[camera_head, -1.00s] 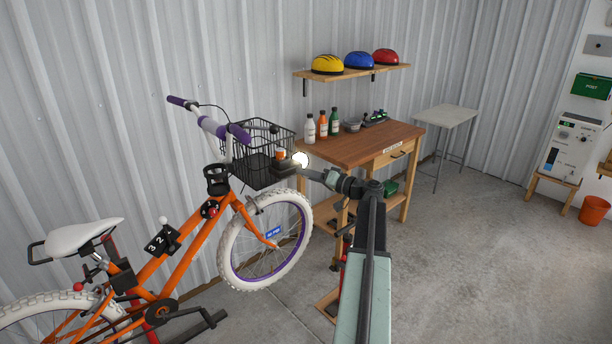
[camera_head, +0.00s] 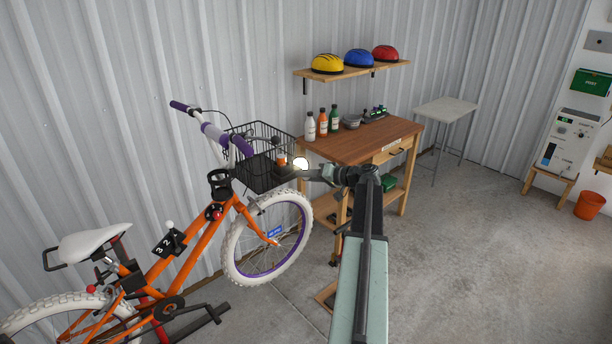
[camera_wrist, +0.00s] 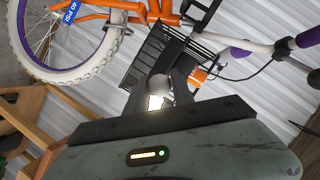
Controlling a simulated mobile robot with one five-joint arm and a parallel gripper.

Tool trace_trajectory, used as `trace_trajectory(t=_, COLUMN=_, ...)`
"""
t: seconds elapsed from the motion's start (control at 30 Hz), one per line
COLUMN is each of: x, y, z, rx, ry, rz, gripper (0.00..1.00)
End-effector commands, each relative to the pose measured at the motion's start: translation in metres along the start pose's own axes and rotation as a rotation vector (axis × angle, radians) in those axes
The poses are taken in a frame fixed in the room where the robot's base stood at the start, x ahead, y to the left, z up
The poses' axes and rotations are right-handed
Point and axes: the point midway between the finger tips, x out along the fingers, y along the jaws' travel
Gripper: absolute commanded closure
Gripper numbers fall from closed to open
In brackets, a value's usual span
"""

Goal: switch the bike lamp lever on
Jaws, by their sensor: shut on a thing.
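The bike lamp (camera_head: 301,163) glows white at the front of the bike's wire basket, by its right edge in the head view. In the wrist view a bright glow (camera_wrist: 155,103) shows low between my fingers. The lever's shaft and exact tilt are hidden.
The orange bike (camera_head: 190,250) stands on the left, with its basket (camera_head: 262,172) by the wooden workbench (camera_head: 355,146). The bench holds bottles and small items close behind my arm. A white front wheel (camera_head: 240,262) lies below.

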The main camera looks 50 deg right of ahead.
Motion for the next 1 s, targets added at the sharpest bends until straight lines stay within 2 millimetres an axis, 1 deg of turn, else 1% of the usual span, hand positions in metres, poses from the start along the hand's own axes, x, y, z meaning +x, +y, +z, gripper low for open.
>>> trace_trajectory(t=0.03, x=0.0, y=0.0, z=-0.001, rx=0.001, ry=0.004, rz=-0.001, gripper=0.68)
trace_trajectory(t=0.1, x=0.0, y=0.0, z=-0.001, rx=0.001, ry=0.004, rz=-0.001, gripper=0.5)
trace_trajectory(t=0.37, x=0.0, y=-0.001, z=-0.001, rx=0.0, ry=0.002, rz=-0.001, gripper=0.5)
trace_trajectory(t=0.47, x=-0.004, y=-0.001, z=-0.001, rx=0.0, ry=0.002, rz=-0.001, gripper=0.5)
trace_trajectory(t=0.57, x=-0.021, y=-0.002, z=-0.002, rx=0.0, ry=0.004, rz=0.0, gripper=0.5)
trace_trajectory(t=0.7, x=-0.05, y=-0.003, z=-0.002, rx=0.001, ry=0.005, rz=0.001, gripper=0.5)
trace_trajectory(t=0.8, x=-0.066, y=-0.002, z=-0.002, rx=0.001, ry=0.004, rz=0.0, gripper=0.5)
trace_trajectory(t=0.9, x=-0.075, y=-0.001, z=-0.001, rx=0.001, ry=0.004, rz=-0.001, gripper=0.5)
trace_trajectory(t=1.0, x=-0.078, y=-0.001, z=-0.001, rx=0.001, ry=0.003, rz=-0.002, gripper=0.5)
